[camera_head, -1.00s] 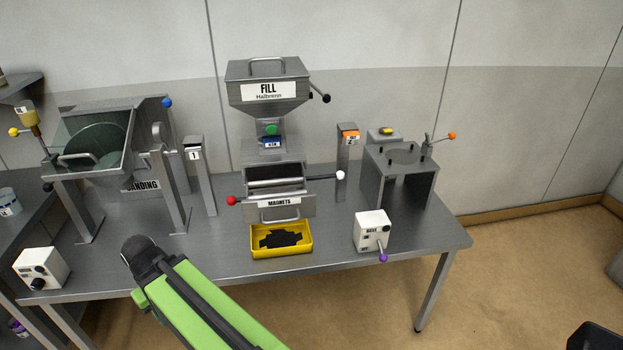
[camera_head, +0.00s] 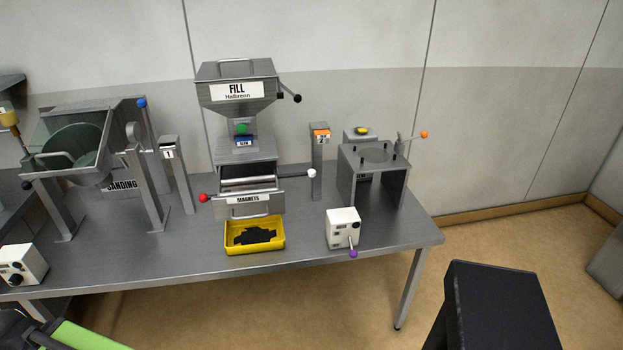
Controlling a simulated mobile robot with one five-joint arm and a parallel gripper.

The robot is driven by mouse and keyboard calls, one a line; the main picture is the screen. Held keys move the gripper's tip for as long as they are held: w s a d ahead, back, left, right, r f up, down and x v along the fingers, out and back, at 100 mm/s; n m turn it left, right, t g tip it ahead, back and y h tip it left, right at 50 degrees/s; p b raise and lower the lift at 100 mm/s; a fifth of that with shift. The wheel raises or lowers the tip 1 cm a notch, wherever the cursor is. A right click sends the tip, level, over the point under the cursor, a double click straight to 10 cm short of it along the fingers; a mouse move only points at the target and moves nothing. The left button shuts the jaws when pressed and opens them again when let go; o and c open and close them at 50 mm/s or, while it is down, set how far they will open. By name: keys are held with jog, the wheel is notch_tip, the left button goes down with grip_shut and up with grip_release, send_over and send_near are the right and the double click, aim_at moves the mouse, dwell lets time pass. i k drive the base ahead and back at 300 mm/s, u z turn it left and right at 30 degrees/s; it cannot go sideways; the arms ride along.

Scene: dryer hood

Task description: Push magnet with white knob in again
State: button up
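The magnet housing (camera_head: 249,199), labelled MAGNETS, stands mid-table below the FILL hopper (camera_head: 236,88). The white knob (camera_head: 312,173) sits on the end of a thin dark rod that sticks out of the housing's right side, with a clear gap between knob and housing. The red knob (camera_head: 203,198) on the left sits close to the housing. Bright bars show in the housing's open front. My green arm shows only at the bottom left corner, far from the white knob; my gripper is not visible.
A yellow tray (camera_head: 229,246) with dark pieces lies below the housing. Post 2 (camera_head: 317,165) stands just behind the white knob, and a metal stand (camera_head: 376,172) is to its right. A white control box (camera_head: 343,229) is in front. A large black block (camera_head: 500,305) is bottom right.

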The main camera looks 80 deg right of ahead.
aim_at(310, 173)
jog(key=u, duration=0.05)
jog(key=k, duration=1.65)
jog(key=z, duration=0.75)
jog(key=i, duration=0.65)
